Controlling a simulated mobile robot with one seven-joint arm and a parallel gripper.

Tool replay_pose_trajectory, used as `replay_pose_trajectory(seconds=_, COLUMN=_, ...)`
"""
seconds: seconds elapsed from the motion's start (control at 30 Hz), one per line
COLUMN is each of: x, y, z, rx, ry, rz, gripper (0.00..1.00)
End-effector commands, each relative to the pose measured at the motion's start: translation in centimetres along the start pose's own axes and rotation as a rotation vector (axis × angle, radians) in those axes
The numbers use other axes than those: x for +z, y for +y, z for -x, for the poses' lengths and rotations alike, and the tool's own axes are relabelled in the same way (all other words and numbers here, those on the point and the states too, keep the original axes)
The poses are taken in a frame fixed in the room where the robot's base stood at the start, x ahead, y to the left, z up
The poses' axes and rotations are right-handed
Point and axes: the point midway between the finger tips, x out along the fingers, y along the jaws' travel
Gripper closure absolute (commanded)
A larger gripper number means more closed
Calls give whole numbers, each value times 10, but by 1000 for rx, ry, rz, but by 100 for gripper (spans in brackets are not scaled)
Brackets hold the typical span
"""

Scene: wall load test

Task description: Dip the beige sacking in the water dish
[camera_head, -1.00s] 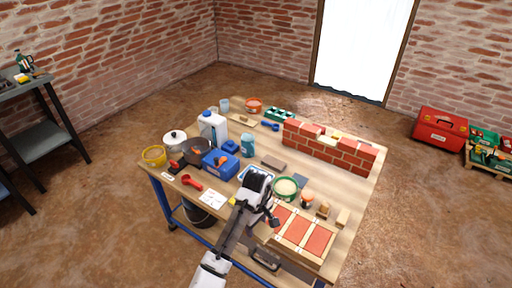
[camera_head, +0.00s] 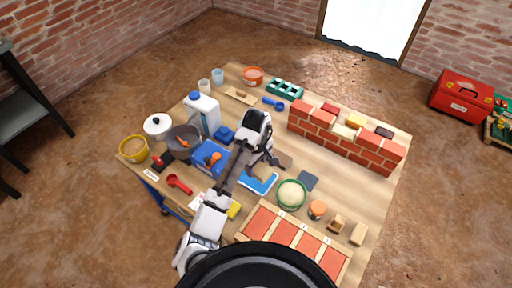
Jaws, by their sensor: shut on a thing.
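The water dish (camera_head: 259,187) is a shallow blue tray with a pale rim near the middle of the workbench. My gripper (camera_head: 268,163) points down over the far side of the dish, below my dark wrist. It is shut on a small beige piece, which looks like the beige sacking (camera_head: 262,173). The sacking is at or just above the dish; I cannot tell whether it touches the water. My arm hides the dish's left side.
A low brick wall (camera_head: 345,138) stands behind right. A tray of red panels (camera_head: 284,232) is in front.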

Motion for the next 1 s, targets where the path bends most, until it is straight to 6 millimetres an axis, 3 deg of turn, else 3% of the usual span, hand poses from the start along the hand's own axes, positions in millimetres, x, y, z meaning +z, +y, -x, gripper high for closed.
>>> replay_pose_trajectory(seconds=0.37, x=0, y=0, z=-9, rx=0, ry=1, rz=0, gripper=68)
replay_pose_trajectory(seconds=1.0, x=0, y=0, z=-59, rx=0, ry=-1, rz=0, gripper=68)
